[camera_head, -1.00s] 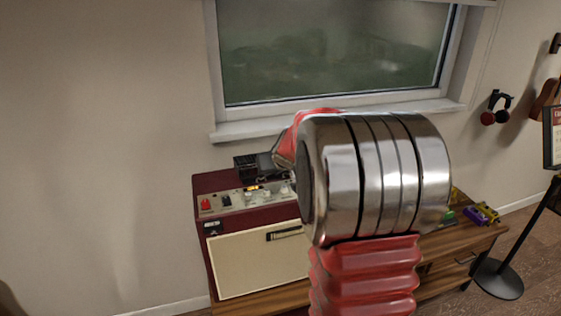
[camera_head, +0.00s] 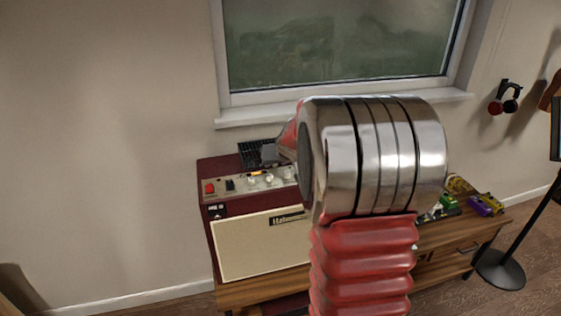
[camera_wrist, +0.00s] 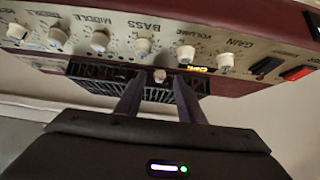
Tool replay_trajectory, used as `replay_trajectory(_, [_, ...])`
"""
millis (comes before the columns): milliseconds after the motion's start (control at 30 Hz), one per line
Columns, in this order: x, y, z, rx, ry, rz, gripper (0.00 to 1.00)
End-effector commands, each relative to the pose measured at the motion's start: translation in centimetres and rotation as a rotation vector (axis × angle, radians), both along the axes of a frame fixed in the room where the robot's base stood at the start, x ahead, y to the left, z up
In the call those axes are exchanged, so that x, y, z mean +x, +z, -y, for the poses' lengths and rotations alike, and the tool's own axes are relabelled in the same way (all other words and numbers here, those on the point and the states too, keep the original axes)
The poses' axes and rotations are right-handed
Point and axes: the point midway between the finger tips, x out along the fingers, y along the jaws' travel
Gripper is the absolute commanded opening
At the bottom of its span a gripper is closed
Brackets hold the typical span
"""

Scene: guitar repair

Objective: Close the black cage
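The black cage (camera_head: 252,153) is a dark grid on top of the dark red amplifier (camera_head: 224,175), at its back edge near the window. My arm hides its right part in the head view. In the wrist view the cage (camera_wrist: 92,71) lies behind my fingers, along the amplifier's edge. My gripper (camera_wrist: 160,82) has its two fingers apart, in front of the cage. A small pale knob shows between the fingertips, and I see nothing gripped. Whether the fingers touch the cage I cannot tell.
The amplifier's control panel (camera_wrist: 116,38) with several white knobs is close to my gripper. The amplifier stands on a wooden cabinet (camera_head: 262,290). Small colourful items (camera_head: 482,205) lie at the cabinet's right end. A window sill (camera_head: 250,116) is behind, and a black stand (camera_head: 499,270) is at right.

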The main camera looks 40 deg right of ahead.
Motion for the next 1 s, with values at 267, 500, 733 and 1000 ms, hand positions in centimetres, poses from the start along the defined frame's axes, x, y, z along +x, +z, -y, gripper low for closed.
replay_trajectory(267, [-0.1,0.3,0.1,-0.002,-0.003,0.002,0.35])
replay_trajectory(500, [-1.4,1.6,-0.2,-0.004,-0.004,0.005,0.35])
replay_trajectory(733, [-3.4,3.6,-0.9,-0.005,-0.003,0.005,0.35])
replay_trajectory(1000, [-5.9,6.0,-1.7,-0.003,-0.004,0.004,0.35])
